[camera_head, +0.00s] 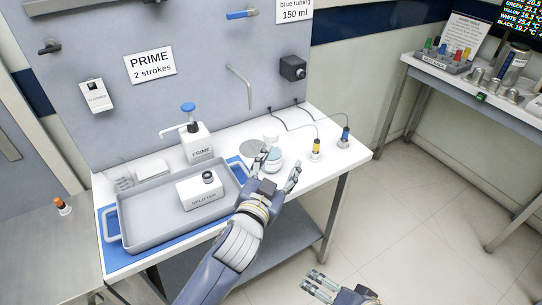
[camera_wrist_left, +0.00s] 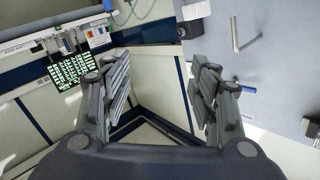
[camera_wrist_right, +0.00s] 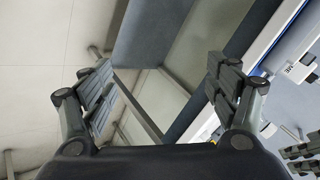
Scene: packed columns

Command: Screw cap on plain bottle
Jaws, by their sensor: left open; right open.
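A round, pale container (camera_head: 275,162) with a light blue-green band stands on the white table; I cannot tell whether it is the plain bottle. My left gripper (camera_head: 279,163) appears at this container in the head view, with its fingers spread. Whether it touches is unclear. In the left wrist view its fingers (camera_wrist_left: 155,72) are apart with nothing held between them. My right gripper (camera_head: 311,280) is low in the head view, away from the table. In the right wrist view its fingers (camera_wrist_right: 160,75) are open and empty. No loose cap is clearly identifiable.
A grey tray (camera_head: 135,238) holds a white SPLITTER box (camera_head: 202,190). A PRIME pump bottle (camera_head: 196,143) stands behind it. A small orange-topped bottle (camera_head: 62,205) is on the left bench.

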